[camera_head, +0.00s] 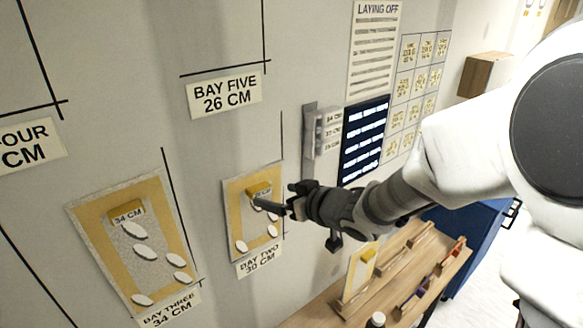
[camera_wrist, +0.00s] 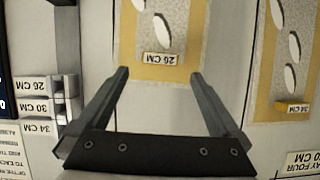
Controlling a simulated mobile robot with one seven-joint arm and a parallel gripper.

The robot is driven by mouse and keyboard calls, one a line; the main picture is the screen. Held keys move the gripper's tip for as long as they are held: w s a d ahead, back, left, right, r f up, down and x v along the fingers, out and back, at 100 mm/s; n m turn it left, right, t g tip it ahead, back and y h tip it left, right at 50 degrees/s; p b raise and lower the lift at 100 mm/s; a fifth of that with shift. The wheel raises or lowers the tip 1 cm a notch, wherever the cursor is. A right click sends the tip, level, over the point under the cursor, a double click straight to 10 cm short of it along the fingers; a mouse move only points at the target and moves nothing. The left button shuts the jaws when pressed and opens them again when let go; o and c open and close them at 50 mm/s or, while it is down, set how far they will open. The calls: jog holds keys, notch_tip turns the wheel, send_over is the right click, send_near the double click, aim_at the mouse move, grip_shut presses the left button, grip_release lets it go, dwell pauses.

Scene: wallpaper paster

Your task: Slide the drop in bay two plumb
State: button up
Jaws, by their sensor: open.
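The bay two drop (camera_head: 233,215) is a tan panel with a speckled middle and white ovals, on the wall above the sign BAY TWO 30 CM (camera_head: 259,261). In the wrist view the drop (camera_wrist: 196,35) appears upside down, with a small label (camera_wrist: 160,59) that seems to read 26 CM. A dark vertical line (camera_head: 282,135) runs by its right side in the head view. My gripper (camera_head: 257,203) is in front of the drop's upper part and hides some of it. In the wrist view my open fingers (camera_wrist: 160,75) straddle the label end, with nothing between them. Contact cannot be told.
The bay three drop (camera_head: 85,222), labelled 34 CM, hangs at left, visibly tilted. A grey bracket with size labels (camera_head: 327,130) juts from the wall right of bay two. A wooden bench (camera_head: 375,295) with another panel (camera_head: 357,272) and tools stands below right.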

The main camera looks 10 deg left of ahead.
aim_at(263, 191)
jog(key=x, duration=0.7)
jog(key=c, duration=1.4)
